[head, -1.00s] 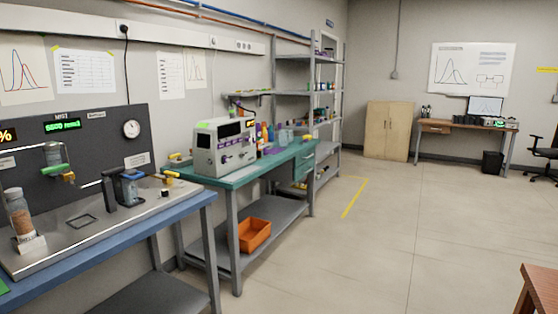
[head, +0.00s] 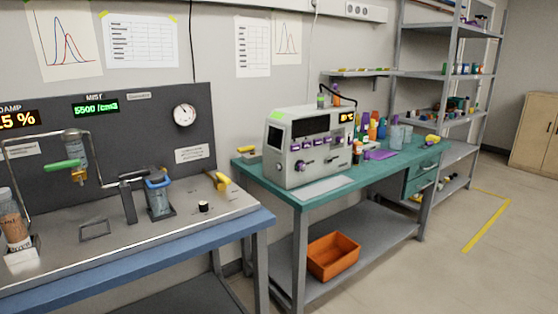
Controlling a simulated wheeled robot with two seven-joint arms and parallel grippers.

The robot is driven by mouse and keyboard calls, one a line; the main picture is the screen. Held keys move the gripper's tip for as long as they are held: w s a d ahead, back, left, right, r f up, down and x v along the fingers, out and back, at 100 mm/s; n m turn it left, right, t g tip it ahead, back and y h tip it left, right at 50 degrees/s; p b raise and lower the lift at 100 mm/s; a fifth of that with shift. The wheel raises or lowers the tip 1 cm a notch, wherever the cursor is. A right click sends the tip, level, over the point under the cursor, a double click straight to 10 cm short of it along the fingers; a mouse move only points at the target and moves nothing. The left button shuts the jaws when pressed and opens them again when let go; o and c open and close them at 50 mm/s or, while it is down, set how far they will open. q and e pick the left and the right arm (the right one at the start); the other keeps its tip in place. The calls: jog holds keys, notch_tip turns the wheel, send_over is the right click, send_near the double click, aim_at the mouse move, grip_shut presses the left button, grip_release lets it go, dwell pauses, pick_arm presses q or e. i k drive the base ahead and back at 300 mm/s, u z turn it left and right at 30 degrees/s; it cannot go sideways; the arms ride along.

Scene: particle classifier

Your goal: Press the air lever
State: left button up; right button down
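No label that I can read marks the air lever. On the steel-topped rig at the left, a yellow lever (head: 221,181) stands near the right end of the deck. A black lever-like post (head: 128,197) stands beside a blue-topped jar (head: 158,194). Neither of my grippers is in view, and nothing touches these parts.
The rig's panel (head: 150,140) carries a gauge (head: 184,115) and a green display (head: 96,108). A blue bench (head: 190,250) bears the rig. A teal bench (head: 370,173) with a grey instrument (head: 305,145) stands right. An orange bin (head: 333,255) sits on its lower shelf. Floor is clear at the right.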

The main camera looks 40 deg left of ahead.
aim_at(221, 177)
jog(key=u, duration=0.55)
jog(key=i, duration=1.45)
jog(key=u, duration=1.55)
jog(key=i, duration=0.35)
jog(key=u, duration=0.3)
